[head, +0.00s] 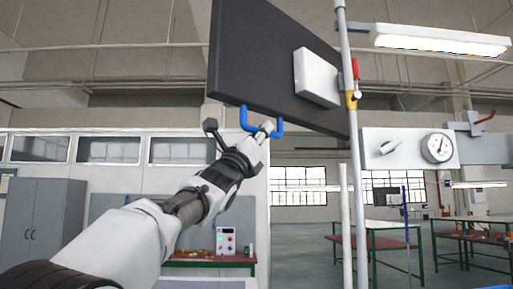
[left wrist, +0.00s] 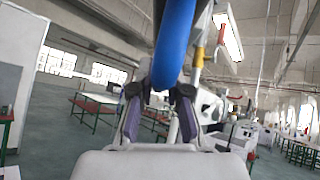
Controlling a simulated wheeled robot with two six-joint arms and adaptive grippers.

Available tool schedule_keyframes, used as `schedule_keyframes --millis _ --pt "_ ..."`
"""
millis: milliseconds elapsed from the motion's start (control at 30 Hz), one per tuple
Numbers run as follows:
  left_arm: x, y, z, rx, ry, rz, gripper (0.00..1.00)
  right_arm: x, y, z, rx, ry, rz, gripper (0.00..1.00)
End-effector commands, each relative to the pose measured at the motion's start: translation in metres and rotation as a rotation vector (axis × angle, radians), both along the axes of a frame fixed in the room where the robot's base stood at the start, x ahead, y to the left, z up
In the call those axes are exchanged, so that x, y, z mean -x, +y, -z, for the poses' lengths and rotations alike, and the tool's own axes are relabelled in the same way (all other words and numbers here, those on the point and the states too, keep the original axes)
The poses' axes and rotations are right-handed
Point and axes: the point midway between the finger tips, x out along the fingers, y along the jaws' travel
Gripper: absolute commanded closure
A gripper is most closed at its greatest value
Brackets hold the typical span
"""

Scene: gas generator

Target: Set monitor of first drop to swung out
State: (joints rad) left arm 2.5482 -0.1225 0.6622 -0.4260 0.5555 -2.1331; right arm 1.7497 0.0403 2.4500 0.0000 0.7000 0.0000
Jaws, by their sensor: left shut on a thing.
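The monitor (head: 262,55) is a large dark panel, tilted in view, with a white box (head: 316,77) on its face. It stands beside a thin vertical pole (head: 349,130). A blue U-shaped handle (head: 279,128) hangs from its lower edge. My left gripper (head: 265,129) is at that handle, below the panel. In the left wrist view the blue handle (left wrist: 173,45) runs down between the two fingers of my left gripper (left wrist: 168,92), which are shut on it. My right gripper is not in view.
A grey beam with a round gauge (head: 437,147) is right of the pole. A lamp (head: 438,40) hangs above it. Grey cabinets (head: 40,225) and a bench (head: 210,262) stand at the left behind my arm.

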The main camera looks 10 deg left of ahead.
Motion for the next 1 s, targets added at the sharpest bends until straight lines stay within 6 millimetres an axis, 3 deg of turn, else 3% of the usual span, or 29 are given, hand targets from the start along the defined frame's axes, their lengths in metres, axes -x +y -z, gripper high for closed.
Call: schedule_keyframes --millis 33,200,767,800,833,1000 --pt "0.003 -0.004 0.008 0.0 -0.001 -0.02 1.0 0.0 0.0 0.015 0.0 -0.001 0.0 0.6" --pt "0.011 -0.013 0.005 0.001 -0.001 -0.082 1.0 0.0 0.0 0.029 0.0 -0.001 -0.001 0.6" --pt "0.013 -0.019 0.003 -0.004 0.004 -0.115 1.0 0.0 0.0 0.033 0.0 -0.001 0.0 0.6" --pt "0.013 -0.02 0.003 -0.004 0.004 -0.115 0.71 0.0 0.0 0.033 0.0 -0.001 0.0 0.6" --pt "0.013 -0.019 0.003 -0.004 0.004 -0.115 0.6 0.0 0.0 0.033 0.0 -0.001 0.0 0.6" --pt "0.014 -0.018 0.001 -0.002 0.002 -0.115 0.59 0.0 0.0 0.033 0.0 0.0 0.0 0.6"
